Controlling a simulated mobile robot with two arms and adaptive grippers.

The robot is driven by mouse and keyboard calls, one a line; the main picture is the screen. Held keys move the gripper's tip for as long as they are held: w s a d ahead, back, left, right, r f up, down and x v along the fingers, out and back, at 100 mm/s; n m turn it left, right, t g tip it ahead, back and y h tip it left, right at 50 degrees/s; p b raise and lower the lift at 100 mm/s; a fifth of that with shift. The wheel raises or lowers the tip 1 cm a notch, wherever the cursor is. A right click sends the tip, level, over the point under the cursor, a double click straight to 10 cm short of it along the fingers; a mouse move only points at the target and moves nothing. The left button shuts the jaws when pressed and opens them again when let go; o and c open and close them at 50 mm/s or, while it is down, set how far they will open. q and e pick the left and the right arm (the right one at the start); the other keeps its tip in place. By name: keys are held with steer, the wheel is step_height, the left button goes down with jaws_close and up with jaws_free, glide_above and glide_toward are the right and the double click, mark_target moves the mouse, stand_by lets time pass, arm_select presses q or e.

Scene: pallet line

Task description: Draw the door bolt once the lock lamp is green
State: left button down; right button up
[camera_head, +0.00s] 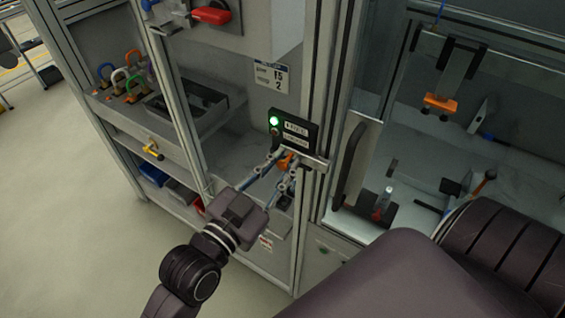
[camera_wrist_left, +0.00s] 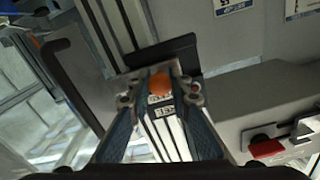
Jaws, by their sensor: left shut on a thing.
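The lock box (camera_head: 294,131) is mounted on the door frame post, and its green lock lamp (camera_head: 274,121) is lit. A darker round spot sits just below the lamp. The orange bolt knob (camera_head: 287,160) is just under the box, by a metal plate (camera_head: 312,163). My left gripper (camera_head: 283,165) reaches up to it from the lower left. In the left wrist view the fingers (camera_wrist_left: 160,90) are closed on both sides of the orange knob (camera_wrist_left: 159,84). The fingers partly hide the bolt in the head view. My right gripper is not in view.
The door's black handle (camera_head: 350,168) stands right of the bolt. Behind the clear panel are an orange-tipped fixture (camera_head: 440,104) and a hammer-like tool (camera_head: 483,182). Coloured padlocks (camera_head: 121,77) and a dark tray (camera_head: 186,103) are on the left shelf. Open floor lies at lower left.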

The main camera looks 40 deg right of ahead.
arm_select(q)
steer(key=w, duration=0.1)
steer(key=w+a+b, duration=0.1)
steer(key=w+b, duration=0.1)
steer(key=w, duration=0.1)
steer(key=shift+a, duration=0.35)
steer(key=c, duration=2.2)
jaws_free()
steer(key=o, duration=0.5)
steer(key=shift+w, duration=0.2)
steer(key=shift+c, duration=0.2)
steer(key=shift+s, duration=0.1)
